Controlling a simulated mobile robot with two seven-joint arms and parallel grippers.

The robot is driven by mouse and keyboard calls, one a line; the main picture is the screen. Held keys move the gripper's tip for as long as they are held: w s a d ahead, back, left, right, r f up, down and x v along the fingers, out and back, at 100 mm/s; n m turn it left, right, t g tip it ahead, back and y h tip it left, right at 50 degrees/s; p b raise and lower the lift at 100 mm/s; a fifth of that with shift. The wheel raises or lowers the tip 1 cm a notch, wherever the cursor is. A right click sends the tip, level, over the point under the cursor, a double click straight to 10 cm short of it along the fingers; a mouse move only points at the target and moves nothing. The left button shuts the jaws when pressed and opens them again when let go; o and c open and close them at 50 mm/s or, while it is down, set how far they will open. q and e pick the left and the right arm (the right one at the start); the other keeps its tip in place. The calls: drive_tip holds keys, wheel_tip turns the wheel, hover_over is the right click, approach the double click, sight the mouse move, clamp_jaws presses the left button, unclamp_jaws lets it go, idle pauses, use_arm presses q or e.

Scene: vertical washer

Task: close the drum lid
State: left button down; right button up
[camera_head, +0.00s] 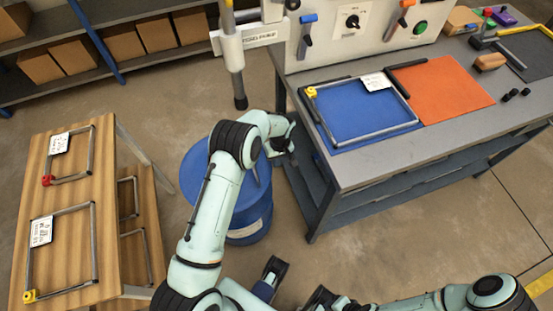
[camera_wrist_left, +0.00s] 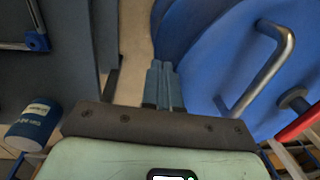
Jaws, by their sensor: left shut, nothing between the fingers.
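The blue drum (camera_head: 249,225) stands on the floor left of the workbench, partly hidden by my left arm. Its round blue lid (camera_head: 195,160) shows at the top, left of that arm. In the left wrist view the lid (camera_wrist_left: 212,65) fills the right side, with a bent metal handle (camera_wrist_left: 278,62) on it. A second blue curved edge shows beside it; I cannot tell how far the lid is open. My left gripper (camera_wrist_left: 160,70) is shut and empty beside the lid's edge. In the head view the left gripper (camera_head: 286,158) is between drum and bench. The right gripper (camera_head: 272,270) is low at bottom centre, its fingers unclear.
The workbench (camera_head: 370,172) on the right carries a blue mat, an orange mat and a metal frame. A wooden stand (camera_head: 75,210) with metal frames is at the left. Shelves with cardboard boxes (camera_head: 125,42) are behind. Open floor lies between the stand and the drum.

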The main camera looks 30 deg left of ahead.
use_arm(q)
drive_tip(key=shift+r, duration=0.1)
idle(0.3)
wheel_tip(320, 180, up, 13)
drive_tip(key=w+p, duration=0.1)
drive_tip(key=shift+d, duration=0.4)
drive_tip(key=s+d+f+m+h+p, duration=0.3)
drive_tip(key=s+d+f+p, duration=0.35)
drive_tip(key=s+f, duration=0.65)
drive_tip(key=s+d+m+p, duration=0.1)
drive_tip(key=s+d, duration=0.2)
drive_tip(key=s, duration=0.3)
drive_tip(key=s+d+r+m+h, duration=0.1)
drive_tip(key=s+d, duration=0.2)
drive_tip(key=s, duration=0.3)
drive_tip(key=s+d+m+p, duration=0.1)
drive_tip(key=s+d, duration=0.2)
drive_tip(key=s, duration=0.4)
drive_tip(key=shift+d+r+p, duration=0.2)
drive_tip(key=shift+d+p, duration=0.05)
drive_tip(key=shift+p, duration=0.05)
